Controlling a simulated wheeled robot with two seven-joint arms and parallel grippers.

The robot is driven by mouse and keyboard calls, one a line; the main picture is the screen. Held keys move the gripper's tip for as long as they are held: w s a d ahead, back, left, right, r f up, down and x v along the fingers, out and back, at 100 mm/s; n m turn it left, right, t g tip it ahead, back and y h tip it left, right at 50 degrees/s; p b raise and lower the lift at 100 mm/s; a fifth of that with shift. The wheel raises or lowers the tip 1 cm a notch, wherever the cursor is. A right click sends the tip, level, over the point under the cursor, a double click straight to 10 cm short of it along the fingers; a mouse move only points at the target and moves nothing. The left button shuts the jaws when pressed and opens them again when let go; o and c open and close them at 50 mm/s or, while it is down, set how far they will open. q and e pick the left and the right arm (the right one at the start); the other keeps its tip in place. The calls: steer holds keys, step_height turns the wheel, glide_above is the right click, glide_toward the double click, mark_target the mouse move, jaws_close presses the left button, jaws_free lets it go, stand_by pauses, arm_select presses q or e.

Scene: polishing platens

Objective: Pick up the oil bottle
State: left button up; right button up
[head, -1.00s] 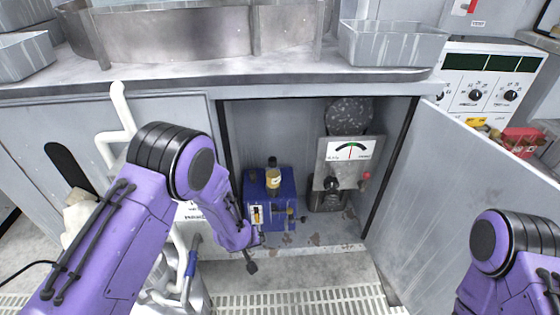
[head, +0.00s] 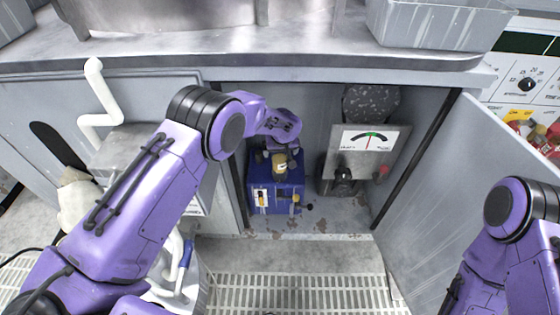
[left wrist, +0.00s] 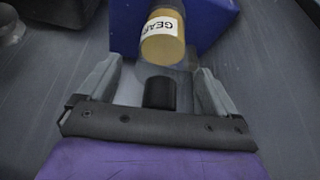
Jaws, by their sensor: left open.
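The oil bottle (head: 280,166) has an amber body, a pale label and a dark cap. It stands on a blue box (head: 262,176) inside the open cabinet, its upper part hidden by my left gripper (head: 281,150) in the head view. In the left wrist view, the bottle (left wrist: 163,46) points its black cap toward the palm. My left gripper (left wrist: 157,82) is open, with one finger on each side of the bottle's neck and cap. Gaps show between the fingers and the cap. My right arm shows at the lower right, but its gripper is out of view.
A gauge unit (head: 364,152) with a dial and knobs stands right of the blue box. The cabinet's open door (head: 465,190) bounds the right side, and the counter edge (head: 330,75) lies above. A floor grating (head: 300,290) runs in front.

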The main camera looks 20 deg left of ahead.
arm_select(q)
steer(key=x, duration=0.2)
steer(key=shift+w+a+f, duration=0.1)
steer(key=shift+a+f, duration=0.05)
steer(key=shift+f, duration=0.15)
steer(key=shift+r, duration=0.1)
steer(key=c, duration=1.3)
